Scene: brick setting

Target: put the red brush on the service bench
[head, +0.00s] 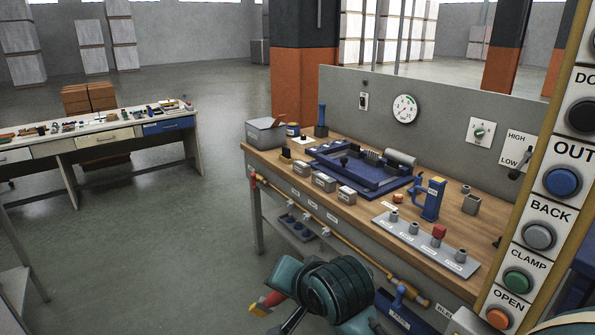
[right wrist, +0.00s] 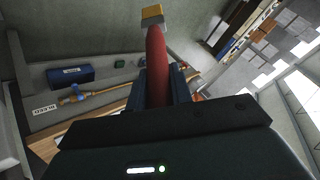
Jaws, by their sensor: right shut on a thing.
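The red brush (head: 272,299) shows at the bottom of the head view as a short red piece with a pale yellow end, partly hidden by my arm. In the right wrist view its red handle (right wrist: 158,70) sticks up from between the fingers, with a yellow end on top. My right gripper (head: 288,318) is shut on it, in front of and below the level of the service bench top. The service bench (head: 478,227) has a wooden top and a grey back panel with a gauge. My left gripper is not in view.
The bench top carries a blue fixture plate (head: 345,168), a grey box (head: 265,133), a blue upright tool (head: 433,200) and a grey peg strip (head: 425,243). A yellow pipe runs along the front. A button panel (head: 540,235) stands close at right. Another workbench (head: 100,125) stands far left.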

